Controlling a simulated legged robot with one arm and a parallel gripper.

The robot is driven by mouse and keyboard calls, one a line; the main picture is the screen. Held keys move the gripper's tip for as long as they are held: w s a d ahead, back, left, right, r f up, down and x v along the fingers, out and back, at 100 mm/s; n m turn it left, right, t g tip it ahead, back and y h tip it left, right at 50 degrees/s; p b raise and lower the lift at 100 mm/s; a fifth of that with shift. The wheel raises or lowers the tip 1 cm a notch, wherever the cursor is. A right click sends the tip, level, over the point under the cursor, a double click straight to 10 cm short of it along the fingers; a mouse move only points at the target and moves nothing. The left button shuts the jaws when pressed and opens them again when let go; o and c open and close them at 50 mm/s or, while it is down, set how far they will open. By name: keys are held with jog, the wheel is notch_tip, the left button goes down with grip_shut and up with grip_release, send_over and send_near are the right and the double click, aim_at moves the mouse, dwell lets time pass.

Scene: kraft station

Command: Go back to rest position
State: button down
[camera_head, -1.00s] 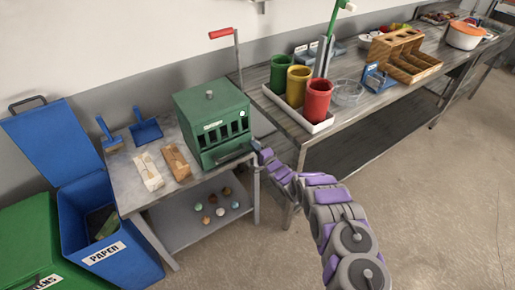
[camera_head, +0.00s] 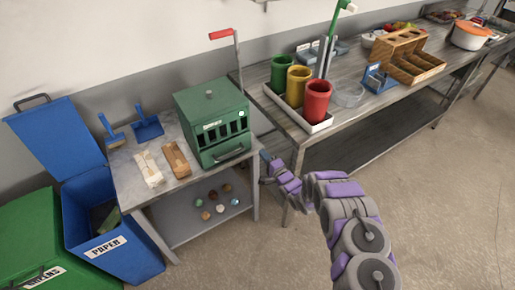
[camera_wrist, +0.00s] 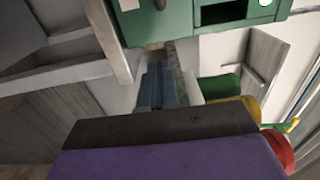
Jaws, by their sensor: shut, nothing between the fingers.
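My gripper (camera_head: 266,160) is at the end of my purple and grey arm, beside the right edge of the small grey table. Its blue fingers (camera_wrist: 158,88) show close together in the wrist view, with nothing between them. The green box (camera_head: 212,120) with slots and a front handle stands on that table, just left of the gripper. The box also shows large at the top of the wrist view (camera_wrist: 185,20). The gripper appears apart from the box.
The small table (camera_head: 130,175) also holds brushes and wooden pieces; small balls lie on its lower shelf. Blue paper bin (camera_head: 110,255) and green bin (camera_head: 30,235) stand left. The long bench (camera_head: 350,115) carries green, yellow and red cups in a white tray (camera_head: 300,122). Floor at right is clear.

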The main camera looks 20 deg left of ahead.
jog(key=shift+v, duration=3.4)
jog(key=w+d+r+n+g+h, duration=0.1)
jog(key=w+d+r+h, duration=0.25)
jog(key=d, duration=0.25)
jog(key=w+d+r+n+h, duration=0.25)
jog(key=d+r+h, duration=0.2)
jog(key=d, duration=0.25)
jog(key=s+d+r+g+h, duration=0.3)
jog(key=s+d+r+h, duration=0.4)
jog(key=d+r, duration=0.65)
jog(key=s+d+r+n+g, duration=0.1)
jog(key=s+d+r+g, duration=0.15)
jog(key=s, duration=0.75)
jog(key=s+d+r+g, duration=0.2)
jog(key=s+d+r, duration=0.2)
jog(key=s, duration=0.6)
jog(key=s+a+r+n+g, duration=0.2)
jog(key=s, duration=1.2)
jog(key=s+a+r+n+g+y, duration=0.1)
jog(key=s+a+r+g, duration=0.1)
jog(key=s, duration=1.1)
jog(key=shift+s+r+n+g+p, duration=0.35)
jog(key=shift+r+g, duration=0.2)
jog(key=shift+g, duration=0.1)
